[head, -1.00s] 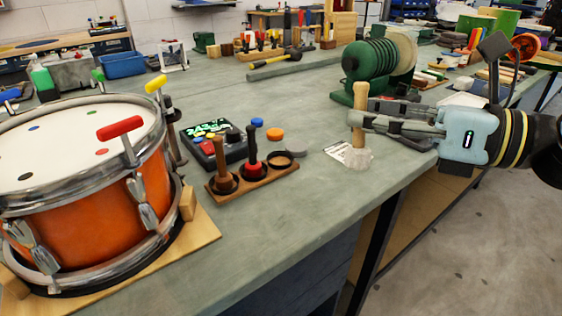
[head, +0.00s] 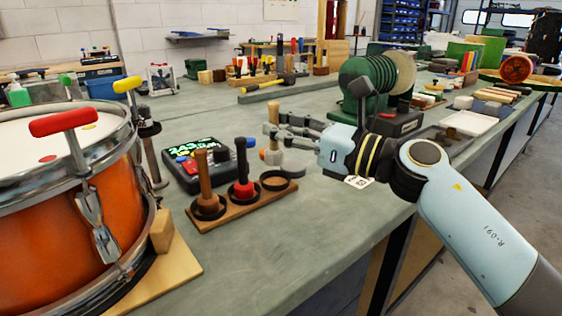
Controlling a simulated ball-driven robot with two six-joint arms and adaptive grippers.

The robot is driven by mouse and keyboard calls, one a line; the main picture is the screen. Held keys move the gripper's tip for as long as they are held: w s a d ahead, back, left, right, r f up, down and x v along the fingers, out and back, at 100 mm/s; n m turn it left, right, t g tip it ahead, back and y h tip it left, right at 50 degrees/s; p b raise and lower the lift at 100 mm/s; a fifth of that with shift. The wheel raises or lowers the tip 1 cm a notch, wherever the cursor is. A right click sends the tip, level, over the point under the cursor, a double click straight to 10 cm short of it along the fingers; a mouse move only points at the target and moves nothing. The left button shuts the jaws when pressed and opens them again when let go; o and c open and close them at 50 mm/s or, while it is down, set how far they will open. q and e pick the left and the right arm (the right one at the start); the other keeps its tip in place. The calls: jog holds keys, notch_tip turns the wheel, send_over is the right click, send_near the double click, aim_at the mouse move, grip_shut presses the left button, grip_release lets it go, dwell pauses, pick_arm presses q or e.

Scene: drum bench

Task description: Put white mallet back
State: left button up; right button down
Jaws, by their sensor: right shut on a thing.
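The white mallet (head: 272,157) hangs head down in my right gripper (head: 280,136), its light wooden handle upright between the fingers. It is just behind and above the empty right ring of the wooden rack (head: 240,212), apart from it as far as I can see. The rack's left ring holds a mallet with a brown handle (head: 204,178). The middle ring holds a dark-handled mallet with a red head (head: 244,190). My left gripper is out of view.
An orange drum (head: 105,215) on a wooden board stands left of the rack. A dark pad with a green display (head: 190,152) sits behind the rack. The bench in front of the rack is clear.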

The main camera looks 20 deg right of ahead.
aim_at(282, 149)
jog(key=shift+w+d+f, duration=0.2)
jog(key=shift+w+f, duration=0.05)
jog(key=shift+w, duration=0.1)
jog(key=shift+f+b, duration=0.75)
jog(key=shift+f, duration=1.25)
jog(key=shift+f, duration=0.1)
jog(key=c, duration=1.4)
grip_release()
jog(key=shift+o, duration=0.2)
